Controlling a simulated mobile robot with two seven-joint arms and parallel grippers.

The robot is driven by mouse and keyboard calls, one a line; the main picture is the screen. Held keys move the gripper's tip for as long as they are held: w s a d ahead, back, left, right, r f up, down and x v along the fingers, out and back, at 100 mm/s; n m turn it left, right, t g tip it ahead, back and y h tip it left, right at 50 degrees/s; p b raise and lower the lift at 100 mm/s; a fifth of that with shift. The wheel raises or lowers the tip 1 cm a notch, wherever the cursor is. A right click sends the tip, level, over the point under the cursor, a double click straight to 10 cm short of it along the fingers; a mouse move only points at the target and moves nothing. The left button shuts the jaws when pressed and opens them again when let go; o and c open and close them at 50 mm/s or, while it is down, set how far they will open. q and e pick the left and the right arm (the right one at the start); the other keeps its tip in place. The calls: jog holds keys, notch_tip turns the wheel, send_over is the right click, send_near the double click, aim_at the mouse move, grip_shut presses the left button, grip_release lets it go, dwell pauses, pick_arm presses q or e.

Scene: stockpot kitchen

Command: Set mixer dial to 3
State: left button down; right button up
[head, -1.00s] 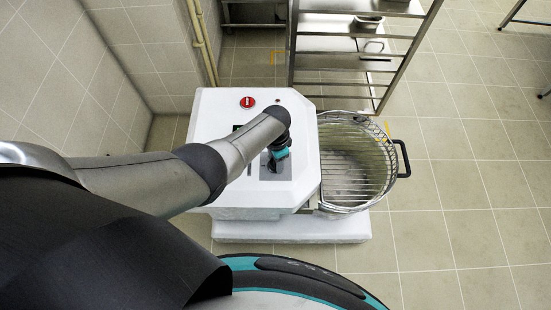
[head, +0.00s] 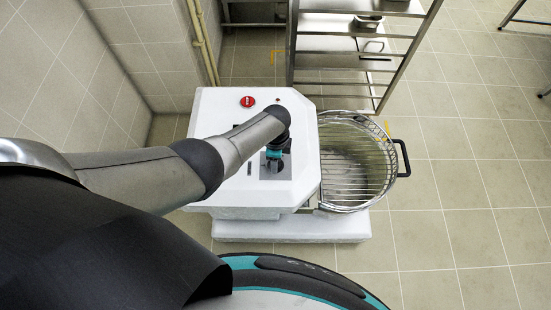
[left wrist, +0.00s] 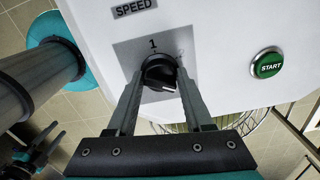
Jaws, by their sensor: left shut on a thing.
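The mixer (head: 225,175) is a white box with a grey dial plate (head: 286,172) on its top. The black dial (left wrist: 158,70) shows in the left wrist view, under the SPEED label (left wrist: 134,8). The dial's white pointer line points toward the lower right of that view, away from the "1". My left gripper (head: 274,163) is shut on the dial, a finger on either side of it.
A red stop button (head: 247,101) is on the mixer's top, and a green START button (left wrist: 268,65) is right of the dial in the wrist view. A wire bowl guard (head: 352,165) with a black handle sits right of the mixer. A metal rack (head: 345,67) stands behind.

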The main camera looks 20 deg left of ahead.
dwell(0.4)
pick_arm(q)
jog(key=shift+c, duration=1.4)
grip_release()
jog(key=shift+r+p, duration=0.5)
jog(key=shift+r, duration=0.15)
notch_tip(320, 180, up, 14)
jog(key=p, duration=0.7)
